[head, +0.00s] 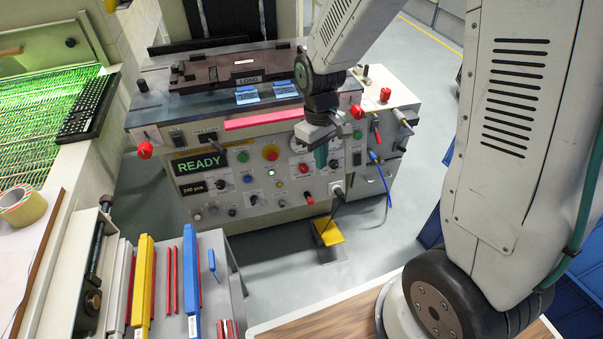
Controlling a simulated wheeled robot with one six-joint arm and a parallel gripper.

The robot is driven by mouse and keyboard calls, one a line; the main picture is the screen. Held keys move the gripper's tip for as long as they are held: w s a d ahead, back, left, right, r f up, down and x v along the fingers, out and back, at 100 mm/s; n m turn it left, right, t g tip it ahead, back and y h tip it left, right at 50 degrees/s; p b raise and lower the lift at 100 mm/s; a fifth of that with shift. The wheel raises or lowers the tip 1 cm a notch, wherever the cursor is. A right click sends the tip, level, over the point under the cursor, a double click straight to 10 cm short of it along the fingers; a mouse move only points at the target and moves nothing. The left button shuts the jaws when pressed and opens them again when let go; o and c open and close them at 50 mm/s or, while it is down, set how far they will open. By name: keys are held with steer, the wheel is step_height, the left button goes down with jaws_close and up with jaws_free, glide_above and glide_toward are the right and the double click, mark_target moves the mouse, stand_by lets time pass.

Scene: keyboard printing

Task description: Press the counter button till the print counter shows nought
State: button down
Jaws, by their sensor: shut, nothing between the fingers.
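The grey machine's front panel (290,198) faces me in the middle of the head view. Its print counter (191,190) is a small dark display that reads "240 pcs", below a larger green "READY" screen (200,163). A small dark knob or button (220,184) sits just right of the counter. Right of it are a blue button (248,179) and a green button (242,157). I cannot tell which control is the counter button. My gripper (320,157) is shut and empty, pointing down in front of the panel's right part and hiding some of it. Contact with the panel cannot be seen.
A yellow pedal (328,232) stands on the floor. A tool tray (207,260) and keyboard (88,106) are at left.

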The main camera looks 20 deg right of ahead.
steer(key=s+d+r+m+t, duration=0.2)
steer(key=s+r+m+t, duration=0.1)
steer(key=s+r, duration=1.7)
steer(key=shift+s+d+m, duration=0.15)
steer(key=shift+d+m, duration=0.25)
steer(key=shift+m, duration=0.3)
